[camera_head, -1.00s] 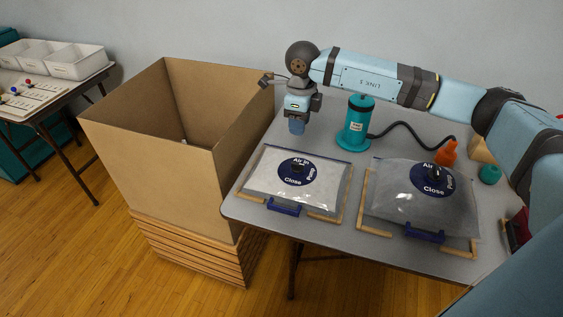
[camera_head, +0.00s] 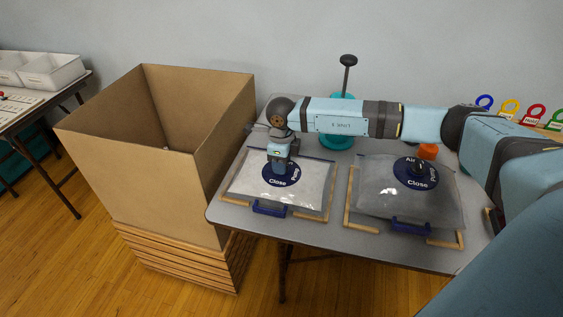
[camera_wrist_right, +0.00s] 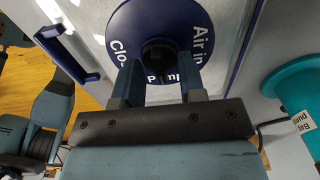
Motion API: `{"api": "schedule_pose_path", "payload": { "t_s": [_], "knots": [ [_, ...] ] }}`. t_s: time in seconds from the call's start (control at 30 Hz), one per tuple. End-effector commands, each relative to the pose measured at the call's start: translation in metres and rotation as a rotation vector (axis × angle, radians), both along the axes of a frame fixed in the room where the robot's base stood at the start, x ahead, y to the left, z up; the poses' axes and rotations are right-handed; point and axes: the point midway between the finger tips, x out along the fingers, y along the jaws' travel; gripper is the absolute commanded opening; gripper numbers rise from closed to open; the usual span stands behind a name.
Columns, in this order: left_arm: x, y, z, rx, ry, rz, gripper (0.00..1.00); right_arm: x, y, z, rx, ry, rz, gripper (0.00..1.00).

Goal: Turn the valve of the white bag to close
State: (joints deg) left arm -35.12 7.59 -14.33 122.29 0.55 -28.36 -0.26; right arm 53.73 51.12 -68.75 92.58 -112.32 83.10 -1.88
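The white bag (camera_head: 312,184) lies flat at the left of the table, inside a wooden frame, with a blue clip at its front edge. Its round dark blue valve dial (camera_head: 291,178) has white lettering; "Close" and "Pump" show in the head view, part of "Air in" in the wrist view. My right gripper (camera_head: 278,171) is down over the dial. In the right wrist view its fingers (camera_wrist_right: 159,78) are apart, one on each side of the black valve knob (camera_wrist_right: 158,52). I cannot tell whether they touch it. My left gripper is not in view.
A grey bag (camera_head: 385,195) with a similar dial lies to the right. A large cardboard box (camera_head: 150,170) stands left of the table (camera_head: 345,238).

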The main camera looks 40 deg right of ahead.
Motion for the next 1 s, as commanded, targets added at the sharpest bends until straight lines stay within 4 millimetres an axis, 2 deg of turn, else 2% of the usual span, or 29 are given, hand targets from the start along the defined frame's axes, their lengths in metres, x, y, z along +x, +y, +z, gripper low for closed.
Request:
{"api": "schedule_pose_path", "payload": {
  "t_s": [0.2, 0.37, 0.73, 1.0],
  "knots": [
    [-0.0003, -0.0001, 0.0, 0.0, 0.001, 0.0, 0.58, 0.0, 0.0, -0.0002, 0.0, 0.0, 0.0, 0.37],
    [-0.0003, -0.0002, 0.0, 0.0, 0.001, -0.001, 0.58, 0.0, 0.0, 0.0, 0.0, 0.0, 0.0, 0.0],
    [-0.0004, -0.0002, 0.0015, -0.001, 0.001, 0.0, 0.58, -0.0001, 0.0, 0.0003, 0.0, 0.0, -0.029, 0.0],
    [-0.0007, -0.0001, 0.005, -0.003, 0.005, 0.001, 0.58, 0.0, -0.0003, 0.0012, 0.0, 0.0, -0.177, 0.0]
  ]
}}
